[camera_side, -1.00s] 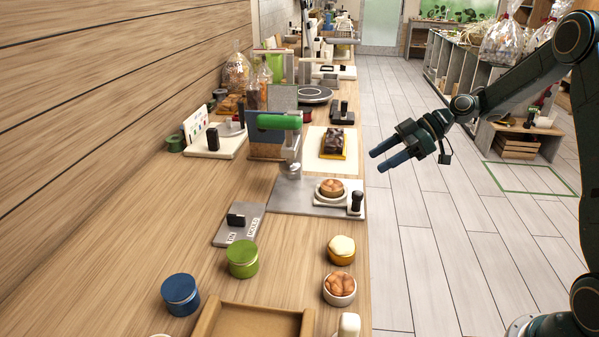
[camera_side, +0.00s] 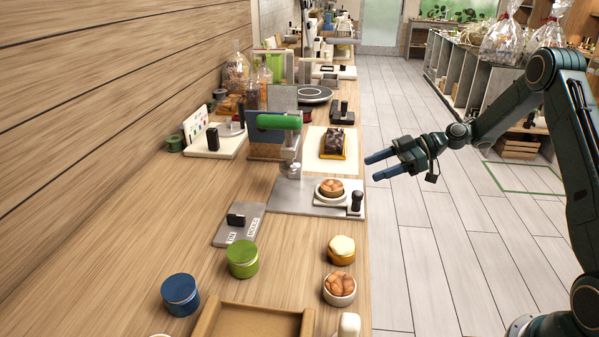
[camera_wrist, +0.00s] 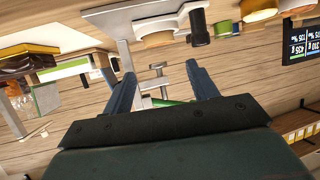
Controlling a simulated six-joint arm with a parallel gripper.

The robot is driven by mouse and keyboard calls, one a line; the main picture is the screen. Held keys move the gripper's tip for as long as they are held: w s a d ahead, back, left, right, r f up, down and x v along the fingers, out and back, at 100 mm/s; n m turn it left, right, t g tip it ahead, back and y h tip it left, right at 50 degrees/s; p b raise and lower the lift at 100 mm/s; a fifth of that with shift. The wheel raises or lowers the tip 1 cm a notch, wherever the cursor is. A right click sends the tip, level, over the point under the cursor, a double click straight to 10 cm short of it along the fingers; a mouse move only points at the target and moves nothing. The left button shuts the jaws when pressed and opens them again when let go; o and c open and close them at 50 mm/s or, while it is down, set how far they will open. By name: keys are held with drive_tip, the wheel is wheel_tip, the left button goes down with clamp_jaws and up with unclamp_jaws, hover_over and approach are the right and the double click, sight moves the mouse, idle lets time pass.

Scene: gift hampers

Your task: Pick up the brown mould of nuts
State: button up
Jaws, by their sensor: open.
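Two round dishes hold brown, nut-like contents. One dish (camera_side: 331,189) sits on a pale holder on the grey press plate. The other, a white cup (camera_side: 339,289), stands on the counter near its front right edge. I cannot tell for sure which is the brown mould. My gripper (camera_side: 370,168) is open and empty, over the floor just beyond the counter's right edge, apart from both dishes. In the wrist view its fingers (camera_wrist: 160,76) are spread with nothing held between them.
A press with a green handle (camera_side: 279,121) stands over the grey plate (camera_side: 285,201). A black knob (camera_side: 357,200) is beside the dish there. A dark block (camera_side: 335,142) lies behind.

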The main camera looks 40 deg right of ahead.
sight(334, 185)
drive_tip(key=shift+x, duration=2.95)
drive_tip(key=shift+x, duration=2.6)
drive_tip(key=shift+d+f, duration=0.1)
drive_tip(key=shift+f, duration=0.05)
drive_tip(key=shift+s, duration=0.1)
drive_tip(key=shift+c, duration=0.2)
drive_tip(key=c, duration=0.6)
